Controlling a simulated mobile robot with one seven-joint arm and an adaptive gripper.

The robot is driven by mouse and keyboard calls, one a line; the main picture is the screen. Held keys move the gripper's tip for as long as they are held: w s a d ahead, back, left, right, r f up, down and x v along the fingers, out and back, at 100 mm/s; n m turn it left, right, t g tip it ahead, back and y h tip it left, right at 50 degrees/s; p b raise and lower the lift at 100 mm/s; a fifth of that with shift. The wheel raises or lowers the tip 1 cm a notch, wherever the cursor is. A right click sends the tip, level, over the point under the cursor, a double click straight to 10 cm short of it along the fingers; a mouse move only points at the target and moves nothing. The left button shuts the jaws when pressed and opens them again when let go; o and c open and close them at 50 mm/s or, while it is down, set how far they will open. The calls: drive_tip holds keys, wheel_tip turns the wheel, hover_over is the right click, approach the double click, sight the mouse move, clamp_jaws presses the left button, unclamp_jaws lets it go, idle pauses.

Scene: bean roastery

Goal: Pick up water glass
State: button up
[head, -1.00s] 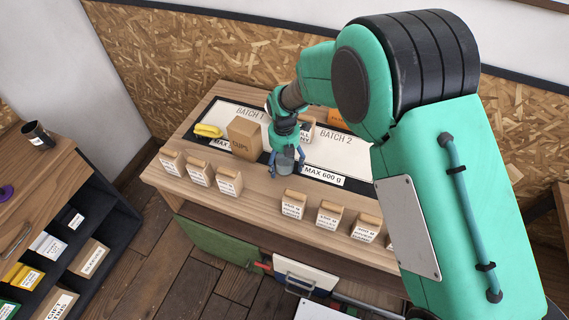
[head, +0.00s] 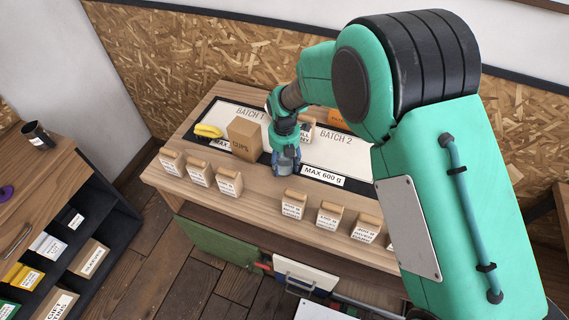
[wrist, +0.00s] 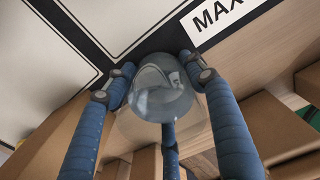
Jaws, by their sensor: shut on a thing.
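The water glass (wrist: 160,95) is clear and rounded, seen from above in the wrist view. My gripper (wrist: 160,88) has blue fingers closed around it, with one finger on each side and one below it in the picture. In the head view my gripper (head: 286,163) is at the front edge of the dark band between the two batch areas, and the glass (head: 285,168) shows only partly between the fingers. I cannot tell whether the glass still touches the table.
Several labelled bags, such as this one (head: 229,182), line the table's front edge. A "MAX 600 g" label (head: 323,176) lies right of the glass.

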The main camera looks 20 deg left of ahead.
wheel_tip(320, 180, up, 10)
drive_tip(key=p, duration=0.1)
drive_tip(key=shift+p, duration=0.4)
idle(0.6)
